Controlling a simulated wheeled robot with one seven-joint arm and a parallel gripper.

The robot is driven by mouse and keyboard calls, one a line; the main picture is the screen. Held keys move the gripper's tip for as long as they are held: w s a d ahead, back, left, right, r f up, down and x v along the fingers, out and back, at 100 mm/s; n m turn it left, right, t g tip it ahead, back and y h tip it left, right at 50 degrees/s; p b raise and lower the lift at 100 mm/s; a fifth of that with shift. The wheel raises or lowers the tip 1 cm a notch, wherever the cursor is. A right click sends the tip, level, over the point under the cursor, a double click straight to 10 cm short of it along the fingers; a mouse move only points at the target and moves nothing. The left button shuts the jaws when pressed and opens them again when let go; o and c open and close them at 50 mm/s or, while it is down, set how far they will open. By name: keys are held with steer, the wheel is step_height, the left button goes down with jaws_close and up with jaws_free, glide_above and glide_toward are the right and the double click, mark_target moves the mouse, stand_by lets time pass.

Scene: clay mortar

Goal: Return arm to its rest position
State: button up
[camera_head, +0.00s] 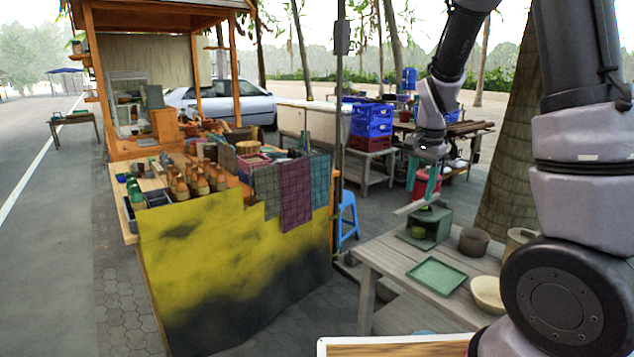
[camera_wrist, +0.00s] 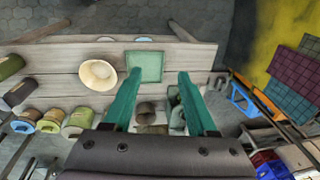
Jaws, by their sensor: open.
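My gripper (camera_head: 422,196) hangs at the end of my arm above the back left part of the wooden table (camera_head: 400,268), its teal fingers pointing down. In the wrist view my gripper (camera_wrist: 159,76) is open, with its two teal fingers wide apart and nothing held between them. A brown clay pot (camera_head: 474,241), perhaps the mortar, stands on the table to the right of the gripper. A brown pot also shows between the fingers in the wrist view (camera_wrist: 147,111), below them on the table.
A green tray (camera_head: 436,277), a cream bowl (camera_head: 488,293) and a dark green box-like object (camera_head: 428,227) sit on the table. The yellow-draped stall (camera_head: 235,265) with bottles stands left.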

steer(key=s+a+r+n+t+y, duration=0.1)
steer(key=s+r+n+t, duration=0.4)
steer(key=s+r, duration=1.5)
steer(key=shift+n+y, duration=0.5)
steer(key=shift+n, duration=0.5)
steer(key=shift+w+a, duration=0.1)
steer(key=shift+w, duration=0.1)
